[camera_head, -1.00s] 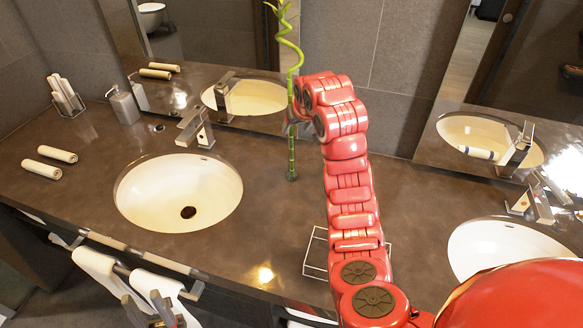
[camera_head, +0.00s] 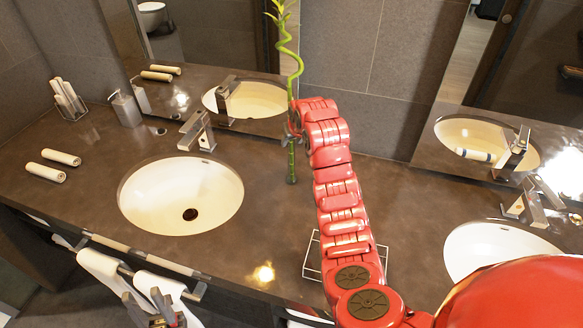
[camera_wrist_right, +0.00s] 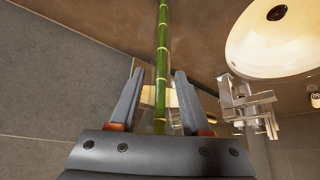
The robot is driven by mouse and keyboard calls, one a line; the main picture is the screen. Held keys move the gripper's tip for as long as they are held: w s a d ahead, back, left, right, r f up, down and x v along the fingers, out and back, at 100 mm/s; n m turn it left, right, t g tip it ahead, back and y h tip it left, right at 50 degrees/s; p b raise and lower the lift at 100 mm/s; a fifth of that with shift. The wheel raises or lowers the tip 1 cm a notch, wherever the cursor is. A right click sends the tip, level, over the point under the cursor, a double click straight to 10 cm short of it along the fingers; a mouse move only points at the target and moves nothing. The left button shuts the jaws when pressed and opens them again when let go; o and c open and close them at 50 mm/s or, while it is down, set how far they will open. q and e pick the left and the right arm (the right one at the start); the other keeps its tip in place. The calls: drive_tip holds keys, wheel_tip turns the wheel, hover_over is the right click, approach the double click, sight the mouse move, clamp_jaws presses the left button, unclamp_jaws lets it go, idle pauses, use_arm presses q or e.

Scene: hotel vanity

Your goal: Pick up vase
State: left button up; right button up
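The vase shows as a tall green bamboo stalk with a spiral top (camera_head: 290,60), standing upright on the dark counter by the wall mirror. Any clear glass around it is hard to make out. My right gripper (camera_head: 292,130) is at the stalk's middle, largely hidden behind my red wrist. In the right wrist view the stalk (camera_wrist_right: 162,45) runs between the two fingers of my right gripper (camera_wrist_right: 159,78), with gaps on both sides. My left gripper (camera_head: 152,302) is low at the front edge, apart from the vase, with its fingers spread and empty.
A white sink (camera_head: 180,195) with a square faucet (camera_head: 197,131) lies left of the vase. Another sink (camera_head: 492,250) is at right. A wire rack (camera_head: 310,262) sits by my right arm. Rolled towels (camera_head: 52,165), a soap bottle (camera_head: 125,108) and hanging towels (camera_head: 100,266) are at left.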

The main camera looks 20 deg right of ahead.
clamp_jaws()
idle(1.1)
